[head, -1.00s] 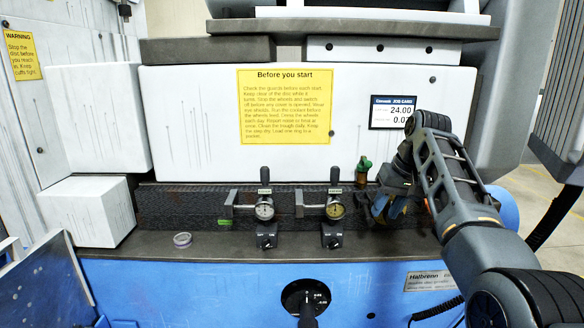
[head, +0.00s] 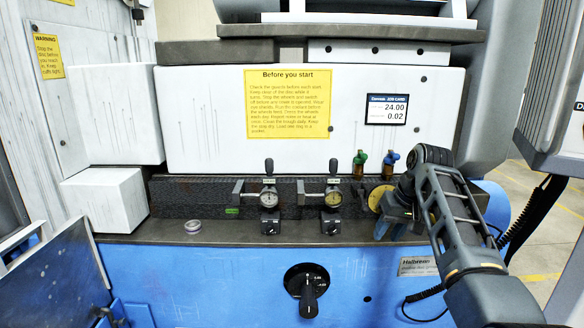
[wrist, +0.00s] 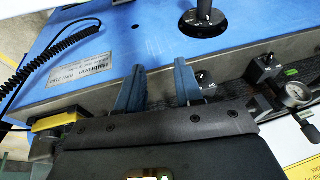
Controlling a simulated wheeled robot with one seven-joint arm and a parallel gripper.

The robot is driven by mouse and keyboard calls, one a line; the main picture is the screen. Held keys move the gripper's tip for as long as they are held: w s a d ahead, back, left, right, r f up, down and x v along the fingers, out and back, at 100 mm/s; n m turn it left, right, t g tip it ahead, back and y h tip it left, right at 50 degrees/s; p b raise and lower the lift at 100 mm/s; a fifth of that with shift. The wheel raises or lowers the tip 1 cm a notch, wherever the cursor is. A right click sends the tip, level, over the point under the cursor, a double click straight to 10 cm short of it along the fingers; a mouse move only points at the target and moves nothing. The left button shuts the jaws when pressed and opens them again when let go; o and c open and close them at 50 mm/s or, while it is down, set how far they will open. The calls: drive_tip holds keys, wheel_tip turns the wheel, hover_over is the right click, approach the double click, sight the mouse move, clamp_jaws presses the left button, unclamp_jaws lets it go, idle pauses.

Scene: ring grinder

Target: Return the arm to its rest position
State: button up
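My arm (head: 455,215) reaches in from the lower right in the head view, bent at a high joint. My gripper (head: 393,230) points downward over the right part of the machine's dark ledge. In the wrist view its two blue fingers (wrist: 158,82) stand apart with nothing between them, so it is open and empty. Whether the fingertips touch the ledge or front panel cannot be told.
Two dial gauges (head: 269,199) (head: 333,199) stand left of the gripper. Green-topped (head: 360,160) and blue-topped (head: 389,163) fittings are behind it. A small ring (head: 193,227) lies on the ledge (head: 160,232). A black knob (head: 307,285) sits on the blue front.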

drive_tip(key=s+d+f+t+h, duration=0.1)
drive_tip(key=s+f, duration=0.5)
drive_tip(key=f, duration=0.4)
drive_tip(key=s+f+t, duration=0.2)
drive_tip(key=s+f, duration=0.4)
drive_tip(key=f, duration=0.5)
drive_tip(key=s+f+t+h, duration=0.1)
drive_tip(key=s+f+t, duration=0.35)
drive_tip(key=s, duration=1.35)
drive_tip(key=s+a+r+t, duration=0.1)
drive_tip(key=s+r, duration=0.3)
drive_tip(key=s, duration=0.5)
drive_tip(key=s+r+t, duration=0.1)
drive_tip(key=s+r, duration=0.3)
drive_tip(key=s, duration=0.5)
drive_tip(key=s+a+r, duration=0.1)
drive_tip(key=s+r, duration=0.3)
drive_tip(key=s, duration=0.4)
drive_tip(key=s+r+t, duration=0.2)
drive_tip(key=s+r, duration=0.4)
drive_tip(key=r, duration=0.5)
drive_tip(key=shift+s+a+r, duration=0.25)
drive_tip(key=shift+s+a, duration=0.05)
